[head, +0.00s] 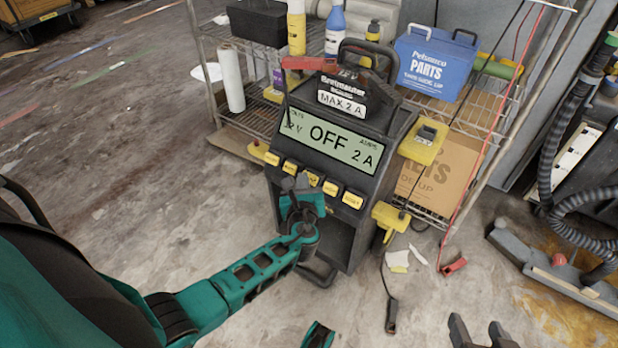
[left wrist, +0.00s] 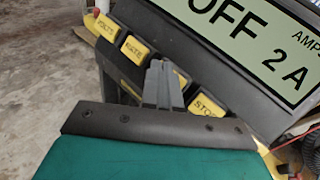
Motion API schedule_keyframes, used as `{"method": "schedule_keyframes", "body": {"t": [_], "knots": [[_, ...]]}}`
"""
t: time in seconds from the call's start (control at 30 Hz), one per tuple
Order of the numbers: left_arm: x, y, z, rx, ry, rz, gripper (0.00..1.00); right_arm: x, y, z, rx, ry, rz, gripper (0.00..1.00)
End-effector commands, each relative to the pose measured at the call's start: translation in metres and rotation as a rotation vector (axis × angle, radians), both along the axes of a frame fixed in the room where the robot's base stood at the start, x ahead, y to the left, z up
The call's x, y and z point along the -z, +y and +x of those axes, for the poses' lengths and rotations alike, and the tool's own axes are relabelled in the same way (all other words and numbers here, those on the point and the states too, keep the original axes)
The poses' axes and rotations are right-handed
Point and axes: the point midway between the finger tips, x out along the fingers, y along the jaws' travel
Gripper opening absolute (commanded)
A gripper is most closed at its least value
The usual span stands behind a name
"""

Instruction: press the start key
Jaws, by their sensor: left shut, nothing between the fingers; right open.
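The black charger (head: 385,165) stands upright, its screen (head: 332,143) reading OFF and 2 A. A row of yellow keys runs below the screen. My right gripper (head: 483,328) is open and empty, low at the right.
A wire shelf (head: 205,70) with bottles, a blue parts box (head: 432,62) and a cardboard box stands behind the charger. A black hose (head: 555,150) is at far right. The floor on the left is open.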

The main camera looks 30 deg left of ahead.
Motion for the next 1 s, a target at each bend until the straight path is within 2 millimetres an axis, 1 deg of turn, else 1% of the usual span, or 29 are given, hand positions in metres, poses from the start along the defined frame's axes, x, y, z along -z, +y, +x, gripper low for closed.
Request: {"method": "schedule_keyframes", "body": {"t": [0.63,1.0], "knots": [[0.0023,-0.0001,0.0036,0.0,0.0,0.0,0.0,0.0011,-0.0003,-0.0016,0.0,0.004,0.0,0.61],[0.0051,-0.0005,0.0072,-0.001,0.002,0.0,0.0,-0.0005,-0.0006,0.001,0.0,-0.002,-0.001,0.61]]}}
